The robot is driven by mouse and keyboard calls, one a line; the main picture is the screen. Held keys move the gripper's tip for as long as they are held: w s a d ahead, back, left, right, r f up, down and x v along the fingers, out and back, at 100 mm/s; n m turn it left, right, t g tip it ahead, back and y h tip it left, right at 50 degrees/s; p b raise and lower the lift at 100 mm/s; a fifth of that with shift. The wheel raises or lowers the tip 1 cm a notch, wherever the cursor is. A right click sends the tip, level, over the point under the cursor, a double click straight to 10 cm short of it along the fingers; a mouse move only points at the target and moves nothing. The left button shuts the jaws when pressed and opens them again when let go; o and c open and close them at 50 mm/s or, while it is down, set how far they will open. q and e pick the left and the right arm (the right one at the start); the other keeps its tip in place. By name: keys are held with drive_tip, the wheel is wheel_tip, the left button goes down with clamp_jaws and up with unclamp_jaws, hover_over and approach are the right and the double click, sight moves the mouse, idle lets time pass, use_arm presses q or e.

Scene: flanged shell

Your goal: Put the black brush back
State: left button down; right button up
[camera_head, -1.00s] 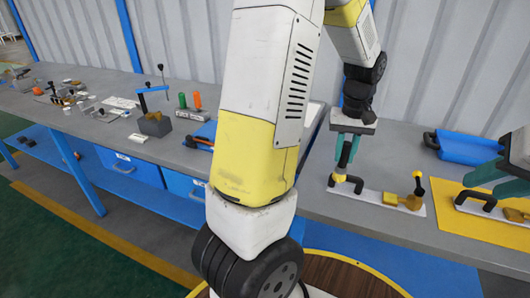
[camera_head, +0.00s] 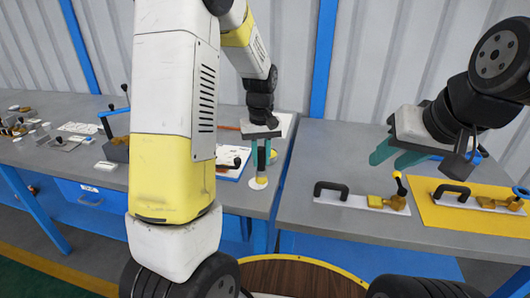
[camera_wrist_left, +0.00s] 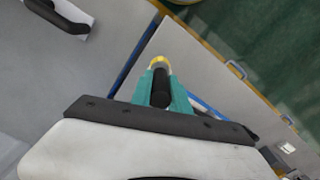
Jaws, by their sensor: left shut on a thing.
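The black brush (camera_head: 261,161) is upright between the teal fingers of my left gripper (camera_head: 261,155), with a yellow band at its lower end. My left gripper is shut on it. A white round spot (camera_head: 257,184) shows on the grey bench right below the brush; I cannot tell if they touch. In the left wrist view, the black brush (camera_wrist_left: 161,88) points away between the fingers, with its yellow band (camera_wrist_left: 158,62) at the end. My right gripper (camera_head: 390,158) is open and empty, above the right-hand bench.
A white plate (camera_head: 345,202) with a black handle and a brass piece lies on the right bench. A yellow mat (camera_head: 445,218) with a similar plate lies beside it. Several tools lie on the far left bench.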

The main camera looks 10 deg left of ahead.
use_arm(q)
drive_tip(key=shift+w+a+f, duration=0.35)
drive_tip(key=shift+w+f, duration=0.25)
drive_tip(key=shift+f, duration=0.05)
drive_tip(key=shift+w+a+f, duration=0.3)
drive_tip(key=shift+w+f, duration=0.25)
drive_tip(key=shift+f, duration=0.1)
drive_tip(key=shift+w+a+f, duration=0.35)
drive_tip(key=shift+w+f, duration=0.25)
drive_tip(key=shift+f, duration=0.05)
drive_tip(key=c, duration=1.3)
unclamp_jaws()
drive_tip(key=shift+f, duration=0.1)
drive_tip(key=shift+o, duration=0.2)
